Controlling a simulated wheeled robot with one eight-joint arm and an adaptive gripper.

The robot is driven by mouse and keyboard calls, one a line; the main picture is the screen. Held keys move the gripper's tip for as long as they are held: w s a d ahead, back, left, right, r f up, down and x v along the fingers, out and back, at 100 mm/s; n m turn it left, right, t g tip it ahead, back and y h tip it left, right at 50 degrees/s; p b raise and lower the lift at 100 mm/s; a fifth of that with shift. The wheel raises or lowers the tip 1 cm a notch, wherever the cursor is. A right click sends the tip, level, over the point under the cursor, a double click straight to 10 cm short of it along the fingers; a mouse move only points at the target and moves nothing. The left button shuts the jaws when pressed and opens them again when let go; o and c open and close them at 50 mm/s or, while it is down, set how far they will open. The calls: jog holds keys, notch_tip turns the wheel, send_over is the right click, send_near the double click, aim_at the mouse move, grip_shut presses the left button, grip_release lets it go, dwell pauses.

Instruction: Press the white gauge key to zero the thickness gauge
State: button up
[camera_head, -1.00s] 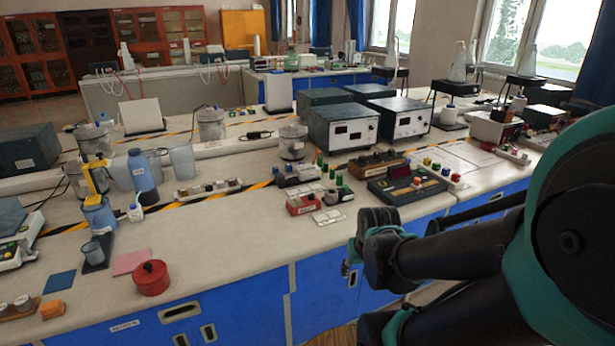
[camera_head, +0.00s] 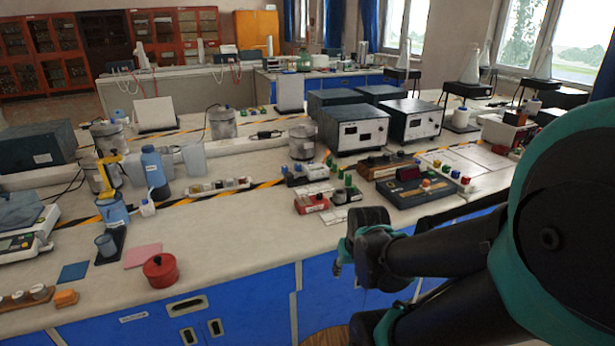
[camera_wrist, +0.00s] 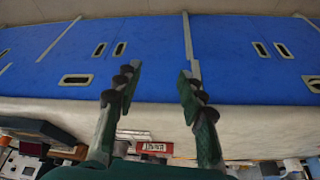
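I cannot pick out a white gauge key or name the thickness gauge with certainty. A dark console with a red display (camera_head: 415,188) and coloured knobs lies on the bench, behind and right of my gripper. A small red box with a white label (camera_head: 311,204) stands left of it; a red labelled face also shows in the wrist view (camera_wrist: 153,147). My gripper is open and empty in the wrist view (camera_wrist: 158,82), its two fingers apart, with blue cabinet fronts beyond. In the head view my arm reaches in from the right, at the bench's front edge; its fingertips are unclear there.
The bench top (camera_head: 235,235) is clear between the red pot (camera_head: 160,270) and the small red box. Blue cabinets (camera_head: 245,310) lie below its front edge. Two dark instruments with white fronts (camera_head: 362,135) stand behind. A white device with a green display (camera_head: 22,242) sits far left.

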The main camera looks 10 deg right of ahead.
grip_shut()
dwell(1.4)
